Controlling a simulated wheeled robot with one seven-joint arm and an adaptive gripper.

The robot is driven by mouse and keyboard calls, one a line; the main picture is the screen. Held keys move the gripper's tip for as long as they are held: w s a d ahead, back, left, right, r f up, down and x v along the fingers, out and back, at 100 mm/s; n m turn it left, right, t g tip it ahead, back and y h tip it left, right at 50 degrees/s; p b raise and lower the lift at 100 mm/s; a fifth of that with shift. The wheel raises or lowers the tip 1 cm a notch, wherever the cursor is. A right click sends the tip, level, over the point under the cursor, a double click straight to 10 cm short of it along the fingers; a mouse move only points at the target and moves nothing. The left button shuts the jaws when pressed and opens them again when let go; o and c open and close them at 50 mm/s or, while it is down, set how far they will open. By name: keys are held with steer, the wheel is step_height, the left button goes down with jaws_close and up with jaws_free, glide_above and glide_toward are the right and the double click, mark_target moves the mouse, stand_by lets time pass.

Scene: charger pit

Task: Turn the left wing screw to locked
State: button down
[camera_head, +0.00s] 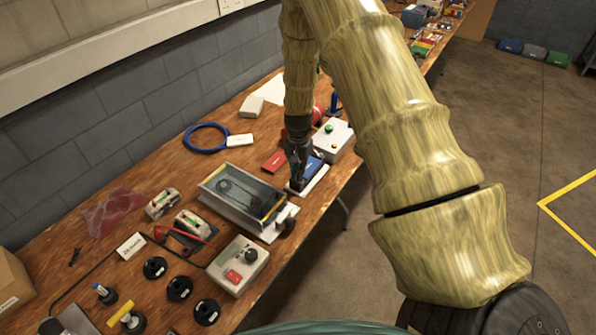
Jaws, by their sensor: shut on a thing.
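My gripper (297,178) points down at the left end of a small white plate (318,178) near the table's front edge. A blue block (313,166) sits on the plate, just right of my fingers. My gripper is shut on a small dark part at that end, which appears to be the left wing screw. The fingers largely hide the screw, and I cannot make out its angle or any locked mark.
A grey bin with a glassy top (240,195) stands to the left, with a black knob (287,222) beside it. A red block (274,161) lies behind the gripper. A grey button box (334,137) stands to the right. Black round pieces (179,288) lie at front left.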

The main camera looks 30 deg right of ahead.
steer(key=shift+d+r+m, duration=0.1)
steer(key=shift+m, duration=0.7)
steer(key=c, duration=1.6)
jaws_free()
steer(key=shift+c, duration=0.2)
step_height(320, 180, up, 12)
